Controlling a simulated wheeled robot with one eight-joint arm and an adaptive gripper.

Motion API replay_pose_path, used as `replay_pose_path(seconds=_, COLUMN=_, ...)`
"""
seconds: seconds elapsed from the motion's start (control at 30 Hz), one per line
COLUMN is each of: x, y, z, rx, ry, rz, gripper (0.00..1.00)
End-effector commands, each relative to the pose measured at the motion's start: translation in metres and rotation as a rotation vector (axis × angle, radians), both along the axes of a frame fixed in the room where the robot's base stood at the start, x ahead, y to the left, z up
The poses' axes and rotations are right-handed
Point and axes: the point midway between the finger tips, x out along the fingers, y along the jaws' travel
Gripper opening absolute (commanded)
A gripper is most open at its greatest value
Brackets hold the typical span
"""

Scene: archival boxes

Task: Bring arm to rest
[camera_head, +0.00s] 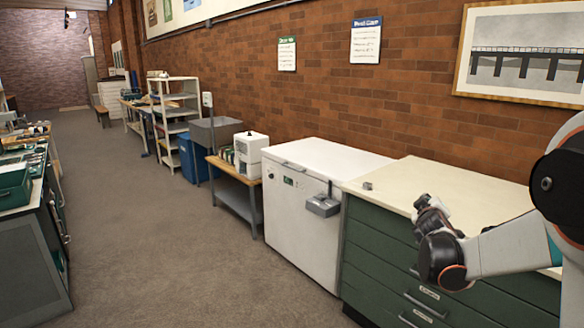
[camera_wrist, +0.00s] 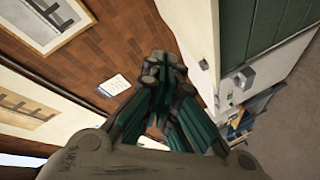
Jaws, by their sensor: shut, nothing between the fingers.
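My arm reaches in from the right edge of the head view, bent in front of the green drawer cabinet (camera_head: 400,245). My gripper (camera_head: 428,207) is near the cabinet's cream top (camera_head: 470,185); from this angle I cannot tell its height over it. In the wrist view my gripper (camera_wrist: 165,68) fills the middle, its fingertips together and nothing between them. The wrist view is strongly tilted, with the brick wall (camera_wrist: 125,55) behind the fingers.
A white chest unit (camera_head: 300,200) with a grey latch box (camera_head: 322,206) stands left of the cabinet. A small grey object (camera_head: 367,186) lies on the cabinet top. A framed picture (camera_head: 525,55) hangs on the wall. Open floor (camera_head: 170,240) runs between this row and the left bench (camera_head: 30,250).

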Motion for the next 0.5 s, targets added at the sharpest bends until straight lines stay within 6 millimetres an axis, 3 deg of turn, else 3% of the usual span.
replay_pose_path(seconds=0.23, x=-0.071, y=0.033, z=0.03, rx=0.178, ry=0.063, rz=-0.05, gripper=0.0)
replay_pose_path(seconds=0.5, x=-0.157, y=0.073, z=0.036, rx=0.372, ry=0.158, rz=-0.09, gripper=0.0)
